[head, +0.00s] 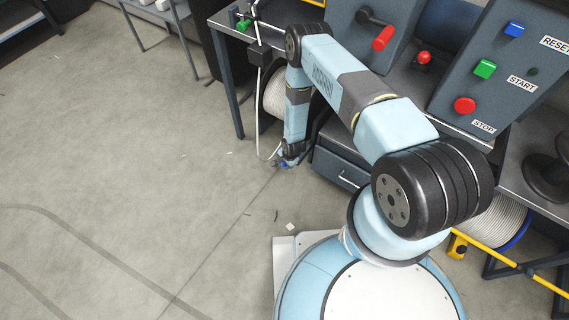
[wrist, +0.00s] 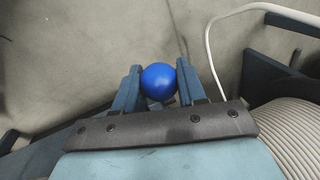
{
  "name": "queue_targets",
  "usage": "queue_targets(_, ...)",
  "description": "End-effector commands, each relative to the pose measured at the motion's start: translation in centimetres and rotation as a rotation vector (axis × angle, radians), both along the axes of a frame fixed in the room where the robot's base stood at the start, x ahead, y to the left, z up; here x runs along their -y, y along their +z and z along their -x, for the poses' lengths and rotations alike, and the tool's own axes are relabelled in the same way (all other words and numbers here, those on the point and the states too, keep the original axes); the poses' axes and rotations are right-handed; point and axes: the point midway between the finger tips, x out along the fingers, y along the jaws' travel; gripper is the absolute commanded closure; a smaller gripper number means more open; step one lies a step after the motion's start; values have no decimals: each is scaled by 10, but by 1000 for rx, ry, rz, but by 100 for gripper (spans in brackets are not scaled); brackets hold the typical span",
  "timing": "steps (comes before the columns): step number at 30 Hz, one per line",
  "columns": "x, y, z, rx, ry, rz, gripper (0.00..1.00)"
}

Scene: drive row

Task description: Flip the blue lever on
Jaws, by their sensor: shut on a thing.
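The blue lever shows as a round blue knob (wrist: 158,82) in the middle of the wrist view, between my two fingers. My gripper (wrist: 157,72) is shut on this knob, one finger on each side. Below the knob, the lever's stem is mostly hidden by the fingers and gripper body. In the head view my gripper (head: 287,160) points down in front of the bench, low beside the drawer. Only a small bit of blue shows there at its tip, too small to tell how the lever is tilted.
A panel with a red-handled crank (head: 382,38) and a button panel with a red button (head: 464,105) stand on the bench. A red knob (head: 424,57) sits between them. A white cable (head: 257,110) hangs close to my gripper. Open floor (head: 130,180) lies to the left.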

Motion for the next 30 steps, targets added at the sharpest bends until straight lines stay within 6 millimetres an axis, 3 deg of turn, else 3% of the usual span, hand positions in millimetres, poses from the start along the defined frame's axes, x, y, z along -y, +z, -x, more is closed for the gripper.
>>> queue_targets(7, -1, 0, 0, 1, 0, -1, 100)
queue_targets(17, 3, -2, 0, 15, -6, 12, 100)
queue_targets(30, -8, -21, 13, 83, -2, 66, 100)
